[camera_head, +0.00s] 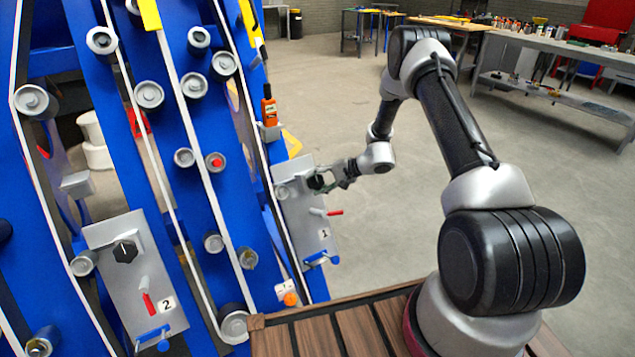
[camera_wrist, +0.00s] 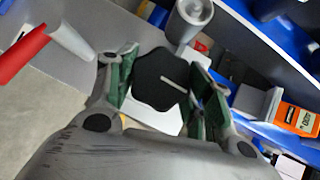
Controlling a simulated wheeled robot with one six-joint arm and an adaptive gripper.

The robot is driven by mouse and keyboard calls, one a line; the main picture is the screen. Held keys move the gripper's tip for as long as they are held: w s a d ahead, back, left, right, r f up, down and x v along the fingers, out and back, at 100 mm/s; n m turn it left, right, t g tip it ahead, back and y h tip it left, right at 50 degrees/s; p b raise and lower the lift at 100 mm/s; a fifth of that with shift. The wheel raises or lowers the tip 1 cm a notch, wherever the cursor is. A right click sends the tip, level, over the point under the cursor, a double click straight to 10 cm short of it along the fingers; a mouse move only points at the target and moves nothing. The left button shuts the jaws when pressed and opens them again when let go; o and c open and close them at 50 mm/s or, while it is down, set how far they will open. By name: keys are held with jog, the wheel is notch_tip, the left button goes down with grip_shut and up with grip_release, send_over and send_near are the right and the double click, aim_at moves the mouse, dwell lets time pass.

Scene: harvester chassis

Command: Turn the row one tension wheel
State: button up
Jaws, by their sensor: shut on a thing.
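The row one tension wheel is a black lobed knob (camera_wrist: 160,80) with a pale pointer line, seen between the green-padded fingers of my gripper (camera_wrist: 163,90). My gripper is shut on it, with a finger on either side. In the head view, my gripper (camera_head: 333,181) reaches from the right to the knob (camera_head: 316,183) on the grey panel marked 1 (camera_head: 309,225). The fingers partly hide the knob in that view.
A red-handled lever (camera_head: 333,212) and a blue handle (camera_head: 322,259) sit lower on the same panel. An orange device (camera_head: 269,107) stands above it. Panel 2 (camera_head: 128,290) has a similar knob at left. Open floor lies behind my arm.

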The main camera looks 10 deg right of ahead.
jog(key=o, duration=1)
jog(key=shift+o, duration=0.2)
jog(key=shift+d, duration=0.1)
jog(key=v, duration=1.2)
